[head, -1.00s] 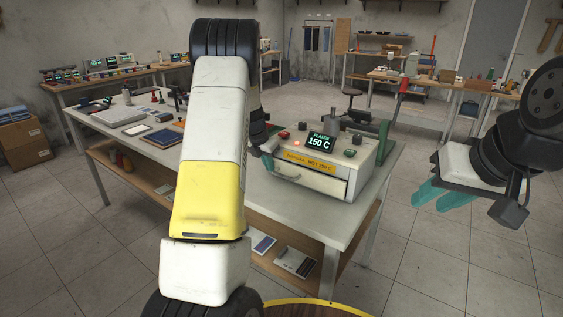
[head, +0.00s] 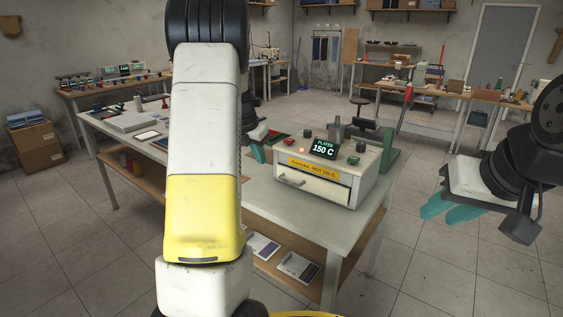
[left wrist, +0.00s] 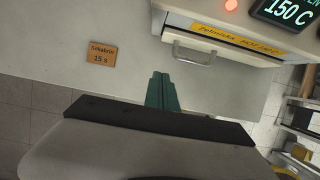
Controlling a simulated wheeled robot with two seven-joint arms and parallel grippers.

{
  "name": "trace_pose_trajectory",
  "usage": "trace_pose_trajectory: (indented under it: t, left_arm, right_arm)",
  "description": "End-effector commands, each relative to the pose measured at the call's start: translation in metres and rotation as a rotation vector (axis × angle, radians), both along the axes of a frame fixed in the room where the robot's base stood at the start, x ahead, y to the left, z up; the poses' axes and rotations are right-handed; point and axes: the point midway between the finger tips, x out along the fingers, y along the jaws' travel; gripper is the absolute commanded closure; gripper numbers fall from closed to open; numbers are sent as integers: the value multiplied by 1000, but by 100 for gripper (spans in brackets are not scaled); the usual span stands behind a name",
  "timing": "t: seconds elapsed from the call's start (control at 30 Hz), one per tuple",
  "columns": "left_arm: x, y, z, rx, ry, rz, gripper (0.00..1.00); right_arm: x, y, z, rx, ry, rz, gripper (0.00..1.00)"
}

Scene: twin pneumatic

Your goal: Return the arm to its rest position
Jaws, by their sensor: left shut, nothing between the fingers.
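My left gripper (head: 258,151) shows just left of the heated press (head: 325,190) on the workbench, partly behind my own white and yellow arm. Its teal fingers are together and empty in the left wrist view (left wrist: 162,92), pointing toward the drawer handle (left wrist: 193,53) and apart from it. My right gripper (head: 452,210) hangs over the floor to the right of the bench. Its two teal fingers are apart with nothing between them. The press display (head: 323,148) reads PLATEN 150 C, and its drawer front looks shut.
The workbench (head: 290,225) has a lower shelf with flat items on it. A small orange card (left wrist: 101,53) marked 15 s lies on the bench top. The floor (head: 420,270) at the right is clear.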

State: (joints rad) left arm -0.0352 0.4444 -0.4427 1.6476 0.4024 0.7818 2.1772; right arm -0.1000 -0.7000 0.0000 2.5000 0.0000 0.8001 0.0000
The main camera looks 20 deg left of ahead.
Motion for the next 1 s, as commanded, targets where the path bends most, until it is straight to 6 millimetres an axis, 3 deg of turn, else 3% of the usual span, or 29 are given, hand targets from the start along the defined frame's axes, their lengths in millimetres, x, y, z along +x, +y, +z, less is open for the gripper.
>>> trace_pose_trajectory:
  t: [0.13,0.27,0.4,0.6,0.8,1.0]
  left_arm:
    - [-13,-9,19,21,-26,-102,100]
    - [-47,-35,53,93,-101,-389,100]
    - [-102,-73,92,235,-220,-824,100]
    - [-189,-119,126,523,-389,-1461,100]
    - [-273,-150,131,880,-495,-2053,100]
    - [-321,-161,121,1140,-503,-2427,100]
  right_arm:
    - [0,0,0,0,0,0,68]
    - [0,0,0,0,0,0,68]
    - [0,0,0,0,0,0,68]
    - [0,0,0,0,0,0,68]
    - [0,0,0,0,0,0,68]
    - [0,0,0,0,0,0,68]
